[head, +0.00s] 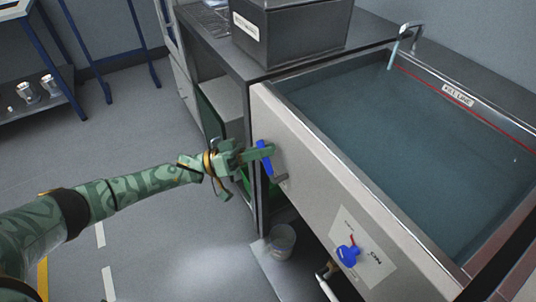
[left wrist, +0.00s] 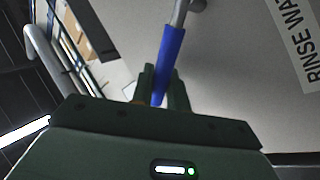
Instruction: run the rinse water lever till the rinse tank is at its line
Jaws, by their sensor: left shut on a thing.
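The rinse water lever (head: 264,160) has a blue handle on the front panel of the rinse tank (head: 330,190). My left gripper (head: 262,153) is shut around this handle. In the left wrist view the blue handle (left wrist: 168,55) runs down between my left gripper's fingers (left wrist: 160,88). The tank holds blue-grey water (head: 390,135). A red fill line (head: 480,108) with a label runs along its far wall. The water surface lies close to the line; I cannot tell exactly how far below. A spout (head: 403,42) hangs over the tank's far left corner. My right gripper is out of view.
A second blue handle (head: 347,255) sits on a lettered plate lower on the panel. A bucket (head: 281,241) stands under the tank. A dark box (head: 290,30) rests on the counter left of the tank. The floor at left is mostly clear.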

